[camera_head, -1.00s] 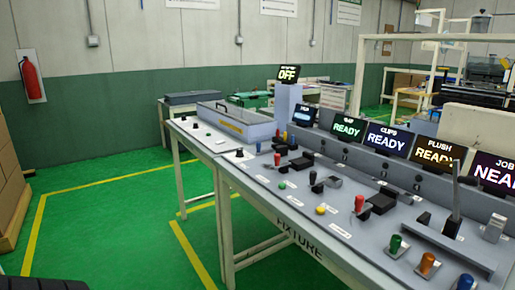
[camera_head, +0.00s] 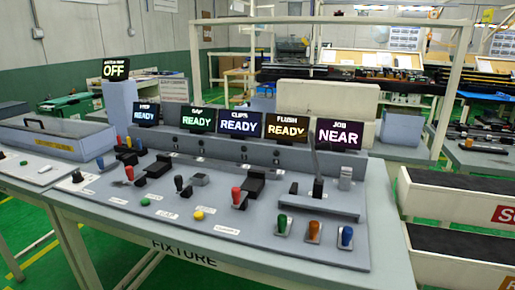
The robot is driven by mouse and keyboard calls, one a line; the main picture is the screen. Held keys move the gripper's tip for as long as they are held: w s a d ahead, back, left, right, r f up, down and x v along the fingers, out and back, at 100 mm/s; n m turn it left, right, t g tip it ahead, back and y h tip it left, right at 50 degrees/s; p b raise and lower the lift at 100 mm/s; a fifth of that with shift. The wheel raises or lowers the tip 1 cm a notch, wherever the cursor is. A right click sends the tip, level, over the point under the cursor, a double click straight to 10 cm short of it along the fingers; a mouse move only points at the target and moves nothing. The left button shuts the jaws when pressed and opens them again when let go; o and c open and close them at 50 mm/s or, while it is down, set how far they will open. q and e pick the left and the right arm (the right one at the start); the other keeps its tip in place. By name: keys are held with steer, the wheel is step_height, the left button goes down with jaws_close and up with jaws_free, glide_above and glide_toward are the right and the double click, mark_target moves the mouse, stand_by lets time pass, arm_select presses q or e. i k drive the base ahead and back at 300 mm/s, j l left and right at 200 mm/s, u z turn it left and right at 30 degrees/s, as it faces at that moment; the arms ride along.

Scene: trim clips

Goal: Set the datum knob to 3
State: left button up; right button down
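A grey control panel (camera_head: 215,220) lies on the fixture table. A small black knob (camera_head: 77,176) sits at its left end, beside a small white label. The labels are too small to read, so I cannot tell for certain which control is the datum knob or what it is set to. Small dark knobs (camera_head: 293,188) also show near the right side of the panel. Neither of my grippers is in view.
Coloured levers stand on the panel, among them a red one (camera_head: 236,196) and a green one (camera_head: 282,223). Displays such as the JOB screen (camera_head: 338,134) line its back. A grey open tray (camera_head: 58,139) is at left. Black-topped bins (camera_head: 455,195) stand at right.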

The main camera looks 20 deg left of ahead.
mark_target(76, 176)
steer(key=j+z, duration=0.1)
steer(key=j, duration=0.45)
steer(key=k+j+z, duration=0.15)
steer(key=j, duration=0.35)
steer(key=j+z, duration=0.1)
steer(key=j, duration=0.45)
steer(key=k+j, duration=0.1)
steer(key=j, duration=0.85)
steer(key=k+j, duration=0.15)
steer(key=j, duration=0.8)
steer(key=k+j+z, duration=0.1)
steer(key=j, duration=0.4)
